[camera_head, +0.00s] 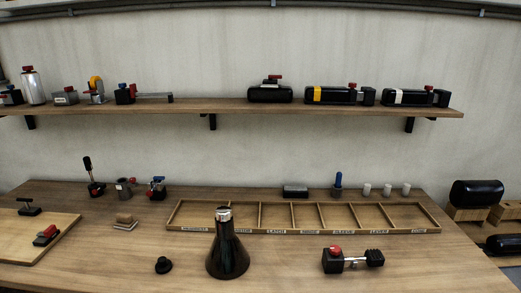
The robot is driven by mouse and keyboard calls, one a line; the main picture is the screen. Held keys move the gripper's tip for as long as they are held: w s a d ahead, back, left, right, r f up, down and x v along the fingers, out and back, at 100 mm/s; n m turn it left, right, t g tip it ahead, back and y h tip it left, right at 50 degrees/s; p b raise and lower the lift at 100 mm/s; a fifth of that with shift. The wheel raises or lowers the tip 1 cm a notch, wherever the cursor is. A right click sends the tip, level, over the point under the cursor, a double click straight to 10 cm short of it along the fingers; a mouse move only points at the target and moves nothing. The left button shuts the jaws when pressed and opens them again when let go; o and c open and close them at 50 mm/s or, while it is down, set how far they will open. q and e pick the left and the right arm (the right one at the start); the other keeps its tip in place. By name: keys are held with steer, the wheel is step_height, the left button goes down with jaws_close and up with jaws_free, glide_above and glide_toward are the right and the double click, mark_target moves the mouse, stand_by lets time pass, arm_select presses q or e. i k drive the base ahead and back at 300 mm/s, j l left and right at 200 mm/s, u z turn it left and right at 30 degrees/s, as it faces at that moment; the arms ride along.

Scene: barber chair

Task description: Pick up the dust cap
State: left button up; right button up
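A small round black piece with a knob-like top, which looks like the dust cap (163,265), sits on the wooden workbench (110,250) near its front edge, left of centre. It stands apart from the other things, with bare wood around it. A dark cone with a silver neck (227,252) stands upright to its right. Neither of my grippers shows in the head view.
A shallow wooden tray with labelled compartments (303,231) lies behind the cone. A black part with a red knob (335,260) is at front right. A wooden board (25,240) is at the left. A loaded shelf (220,106) hangs above.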

mark_target(164, 265)
steer(key=z, duration=0.35)
steer(key=j+z, duration=0.25)
steer(key=z, duration=0.15)
steer(key=j+z, duration=0.2)
steer(key=z, duration=0.2)
steer(key=k+j+z, duration=0.15)
steer(key=z, duration=0.3)
steer(key=k+j+z, duration=0.3)
steer(key=j, duration=0.15)
steer(key=k+j+z, duration=0.25)
steer(key=k+j, duration=0.1)
